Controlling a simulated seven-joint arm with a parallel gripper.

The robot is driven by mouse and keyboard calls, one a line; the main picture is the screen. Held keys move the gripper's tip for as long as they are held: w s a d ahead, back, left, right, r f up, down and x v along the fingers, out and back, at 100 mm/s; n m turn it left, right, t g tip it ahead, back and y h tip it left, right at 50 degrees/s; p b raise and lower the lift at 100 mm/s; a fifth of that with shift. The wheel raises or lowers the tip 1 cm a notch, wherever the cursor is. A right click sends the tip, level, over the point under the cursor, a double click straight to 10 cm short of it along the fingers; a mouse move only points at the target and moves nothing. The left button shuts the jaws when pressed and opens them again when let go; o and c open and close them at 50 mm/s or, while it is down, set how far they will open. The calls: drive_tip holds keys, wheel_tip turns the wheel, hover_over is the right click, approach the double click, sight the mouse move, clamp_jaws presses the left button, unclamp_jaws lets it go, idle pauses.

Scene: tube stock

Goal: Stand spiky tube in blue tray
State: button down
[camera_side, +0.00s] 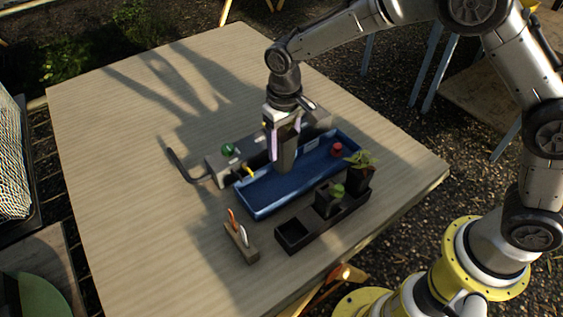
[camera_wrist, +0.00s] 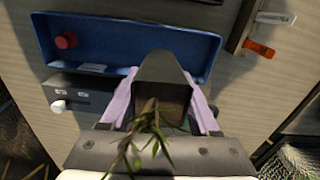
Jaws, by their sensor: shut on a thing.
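My gripper (camera_side: 272,150) is shut on a dark grey, square, tapering tube (camera_side: 287,155), held roughly upright over the blue tray (camera_side: 262,203). In the wrist view, the tube (camera_wrist: 163,75) sits between the pale purple fingers of my gripper (camera_wrist: 160,108), and thin spiky green leaves (camera_wrist: 150,135) come from its open near end. Its lower end appears within the outline of the blue tray (camera_wrist: 110,32); I cannot tell whether it touches the tray floor. A red-topped piece (camera_side: 337,149) stands towards the tray's right end; it also shows in the wrist view (camera_wrist: 66,41).
A black rack (camera_side: 293,236) in front holds a green-topped tube (camera_side: 328,200) and a leafy plant tube (camera_side: 360,165); its left cell looks empty. A grey rack (camera_side: 215,170) with a green ball (camera_side: 228,150) stands behind. A small block (camera_side: 243,243) holds orange and white pieces. The tray's left part is clear.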

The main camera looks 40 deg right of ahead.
sight(289, 126)
drive_tip(key=shift+w+d+f+m, duration=0.15)
drive_tip(key=shift+w+d+f, duration=0.1)
drive_tip(key=shift+d, duration=0.25)
drive_tip(key=shift+w+d+f+m, duration=0.15)
drive_tip(key=shift+w+d, duration=0.05)
drive_tip(key=shift+d, duration=0.3)
drive_tip(key=shift+f, duration=3.3)
drive_tip(key=shift+f, duration=0.3)
drive_tip(key=shift+c, duration=0.2)
unclamp_jaws()
wheel_tip(289, 126, up, 14)
drive_tip(key=shift+f, duration=0.1)
